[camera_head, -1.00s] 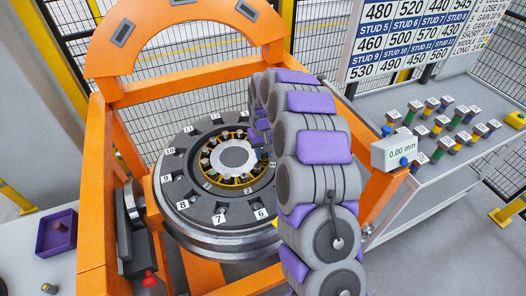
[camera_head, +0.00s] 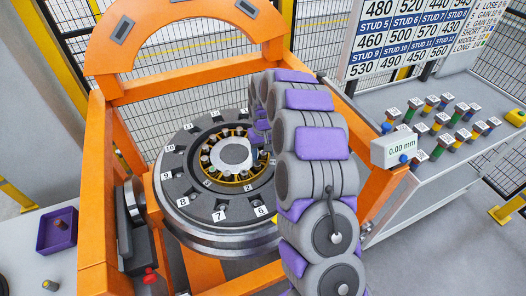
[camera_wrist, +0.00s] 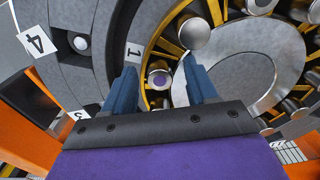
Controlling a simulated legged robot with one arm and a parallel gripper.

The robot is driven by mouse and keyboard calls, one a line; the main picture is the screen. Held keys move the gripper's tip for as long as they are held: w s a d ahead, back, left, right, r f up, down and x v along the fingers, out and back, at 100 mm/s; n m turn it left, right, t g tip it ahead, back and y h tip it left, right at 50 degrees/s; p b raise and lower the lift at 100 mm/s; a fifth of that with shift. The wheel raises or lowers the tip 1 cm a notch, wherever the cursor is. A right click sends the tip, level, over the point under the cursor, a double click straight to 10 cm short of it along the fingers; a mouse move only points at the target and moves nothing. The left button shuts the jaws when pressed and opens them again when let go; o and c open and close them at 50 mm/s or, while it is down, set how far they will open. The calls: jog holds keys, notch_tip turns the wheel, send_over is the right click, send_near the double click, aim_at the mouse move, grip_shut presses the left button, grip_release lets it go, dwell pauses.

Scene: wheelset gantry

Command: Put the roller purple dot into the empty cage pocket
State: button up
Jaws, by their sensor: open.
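In the wrist view, the roller with the purple dot (camera_wrist: 160,79) stands among the yellow cage (camera_wrist: 165,42) bars, its dotted end facing the camera. My gripper (camera_wrist: 159,66) is open, with one blue finger on each side of this roller and gaps between. The roller appears to be within a cage pocket; how deep it sits I cannot tell. A taller-looking plain grey roller (camera_wrist: 193,33) stands beside the right fingertip. In the head view, my arm covers the right part of the cage (camera_head: 233,182) and most of the gripper.
A numbered grey ring (camera_head: 190,199) surrounds the cage, inside an orange gantry frame (camera_head: 95,190). A purple tray (camera_head: 43,245) with a small part stands at left. A bench (camera_head: 440,165) with several coloured studs and a 0.00 mm readout (camera_head: 398,149) is at right.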

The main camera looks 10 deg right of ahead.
aim_at(263, 153)
notch_tip(263, 153, up, 17)
jog(key=p, duration=0.2)
jog(key=shift+r, duration=0.15)
dwell(0.3)
dwell(0.5)
jog(key=s+a+r+g+b, duration=0.1)
jog(key=s+r, duration=0.1)
jog(key=s, duration=0.9)
jog(key=s+r+b, duration=0.1)
jog(key=s+r, duration=0.2)
jog(key=s, duration=0.8)
jog(key=s+f, duration=0.2)
jog(key=s, duration=0.9)
jog(key=s+f+m, duration=0.1)
jog(key=s+f, duration=0.2)
jog(key=s, duration=0.9)
jog(key=shift+d+g+b, duration=0.4)
jog(key=shift+d+b, duration=0.05)
